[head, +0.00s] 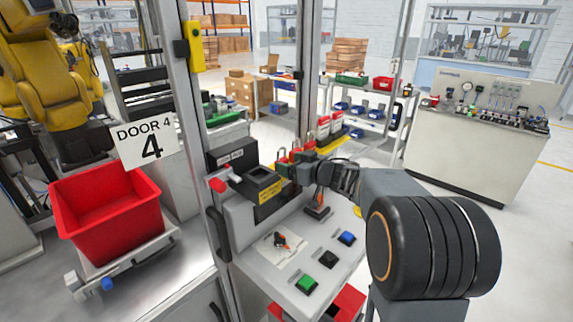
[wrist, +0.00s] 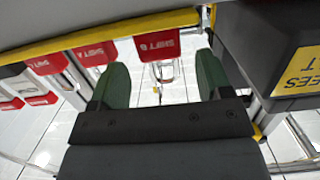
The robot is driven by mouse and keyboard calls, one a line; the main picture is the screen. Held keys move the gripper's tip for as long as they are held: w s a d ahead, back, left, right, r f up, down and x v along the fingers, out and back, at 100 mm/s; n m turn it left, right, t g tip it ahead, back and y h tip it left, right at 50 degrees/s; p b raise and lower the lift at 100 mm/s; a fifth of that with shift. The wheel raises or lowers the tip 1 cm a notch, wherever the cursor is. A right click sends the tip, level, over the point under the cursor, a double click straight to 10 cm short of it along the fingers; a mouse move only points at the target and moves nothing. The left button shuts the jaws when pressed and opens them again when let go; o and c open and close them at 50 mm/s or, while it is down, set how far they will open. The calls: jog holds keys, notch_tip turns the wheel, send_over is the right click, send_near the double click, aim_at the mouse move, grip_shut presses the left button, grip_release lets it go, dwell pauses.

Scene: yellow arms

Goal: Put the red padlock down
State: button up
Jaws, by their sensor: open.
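Several red padlocks with white labels and metal shackles show in the wrist view, upside down along a yellow-edged shelf (wrist: 120,33). One red padlock (wrist: 155,45) is in line with the gap between my green fingertips, its shackle pointing down in that picture. My gripper (wrist: 162,82) is open, one finger on either side of that gap. I see no finger touching the padlock. In the head view my gripper (head: 294,168) is low at the back of the grey console, beside red padlocks (head: 282,155); farther red padlocks (head: 323,125) stand on the yellow shelf (head: 333,139).
A black box with a yellow label (head: 262,186) stands close left of my gripper; it also shows in the wrist view (wrist: 270,45). The console top (head: 275,250) has green, black and blue buttons and a tagged sheet. A red bin (head: 107,211) is at left.

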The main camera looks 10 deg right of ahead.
jog(key=s+d+r+m+t+h+b, duration=0.1)
jog(key=s+d+r+m+t+h, duration=0.25)
jog(key=s+d+h, duration=0.4)
jog(key=s+a+f+m+g, duration=0.1)
jog(key=s+a+f+g, duration=0.2)
jog(key=s, duration=0.4)
jog(key=s+a+f+m+g+h, duration=0.1)
jog(key=s+a+f+g, duration=0.1)
jog(key=s+f+g, duration=0.3)
jog(key=s+a+f+m+g, duration=0.1)
jog(key=s+a+f+g, duration=0.2)
jog(key=s, duration=0.5)
notch_tip(320, 180, down, 3)
jog(key=shift+s+a+r+g+h, duration=0.1)
jog(key=shift+s+a+g+h, duration=0.25)
jog(key=shift+g, duration=0.5)
jog(key=shift+c, duration=0.3)
